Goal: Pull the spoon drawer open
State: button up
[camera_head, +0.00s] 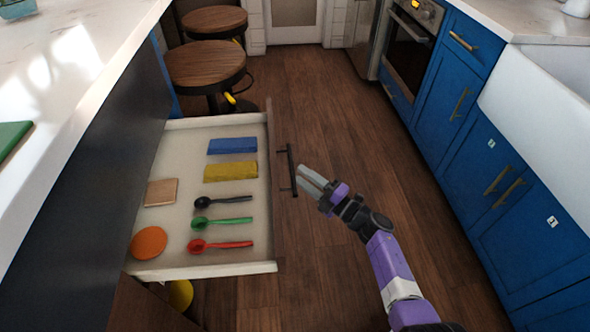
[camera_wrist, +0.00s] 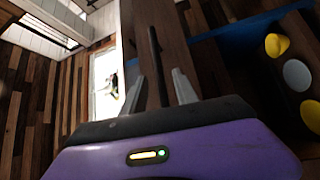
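The spoon drawer (camera_head: 262,130) stands pulled out from the dark cabinet on the left in the head view. Black (camera_head: 222,201), green (camera_head: 221,223) and red (camera_head: 220,245) spoons lie inside it. Its dark bar handle (camera_head: 290,172) is on the front, facing right. My gripper (camera_head: 301,176) is just right of the handle, with its fingers apart. In the wrist view the handle (camera_wrist: 154,55) runs between the two fingers (camera_wrist: 159,76), with gaps visible on both sides. I cannot tell whether the fingertips reach past the bar.
The drawer also holds a blue block (camera_head: 232,146), a yellow block (camera_head: 230,171), a wooden square (camera_head: 161,192) and an orange disc (camera_head: 148,243). Round stools (camera_head: 206,64) stand behind it. Blue cabinets (camera_head: 480,170) line the right. The wooden floor (camera_head: 335,110) between is clear.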

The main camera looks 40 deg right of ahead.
jog(key=shift+s+d+f, duration=0.1)
jog(key=shift+s, duration=0.65)
jog(key=shift+s+d+f, duration=0.1)
jog(key=shift+s, duration=0.6)
jog(key=s+d+r+m+t+h+p, duration=0.1)
jog(key=s+d+r+m+h, duration=0.25)
jog(key=r+m+h, duration=0.45)
jog(key=s+a+r+m+g+y+p, duration=0.1)
jog(key=s+a+r+m+g+p, duration=0.1)
jog(key=s+a+r, duration=0.4)
jog(key=s+a+r+m+g+y+p, duration=0.1)
jog(key=s+a+r+m+p, duration=0.3)
jog(key=s+a, duration=0.6)
jog(key=s+a+r+m+g+y+p, duration=0.2)
jog(key=s+a+r, duration=0.5)
jog(key=s, duration=0.7)
jog(key=shift+a+r+m+g+y+p, duration=0.35)
jog(key=shift+a+m+y+p, duration=0.35)
jog(key=shift+m, duration=0.3)
